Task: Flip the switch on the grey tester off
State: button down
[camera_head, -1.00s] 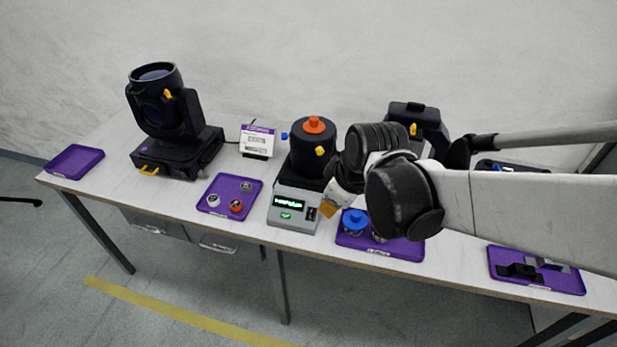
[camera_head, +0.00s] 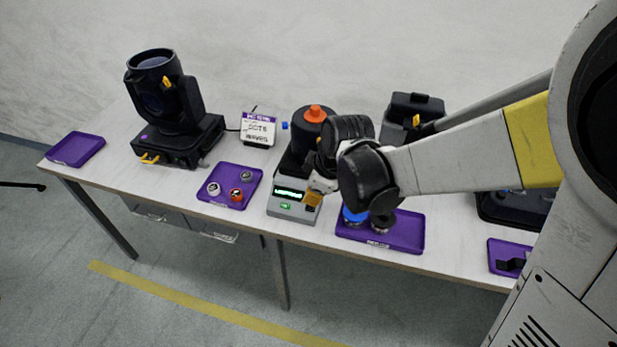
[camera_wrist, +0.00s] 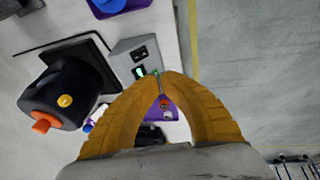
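The grey tester (camera_head: 279,211) stands near the table's front edge with its display lit green. A black can with an orange knob (camera_head: 314,114) stands on the black plate behind its panel. My gripper (camera_head: 311,199) is over the right side of the tester's panel and hides that part in the head view. In the wrist view, the yellow fingers (camera_wrist: 164,76) curve in and their tips come together beside the tester's panel (camera_wrist: 124,47). A black switch area (camera_wrist: 141,53) shows there, just up and left of the tips. The gripper looks shut and empty; I cannot tell whether it touches the tester.
A purple tray with several small round parts (camera_head: 222,197) is left of the tester. Another purple tray (camera_head: 406,236) with a blue part (camera_head: 353,216) is to its right. A moving-head light (camera_head: 172,112) and a sign (camera_head: 258,130) stand behind. Floor in front is clear.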

jog(key=b, duration=0.4)
send_near(304, 214)
jog(key=x, duration=0.4)
jog(key=shift+s+a+f, duration=0.15)
jog(key=shift+a+f, duration=0.2)
jog(key=shift+a, duration=0.1)
jog(key=shift+w+d+f+b, duration=0.15)
jog(key=shift+w+f+b, duration=0.25)
jog(key=shift+f, duration=0.15)
jog(key=shift+w+f+b, duration=0.1)
jog(key=shift+f+b, duration=0.35)
jog(key=shift+r, duration=0.25)
jog(key=shift+r+p, duration=0.65)
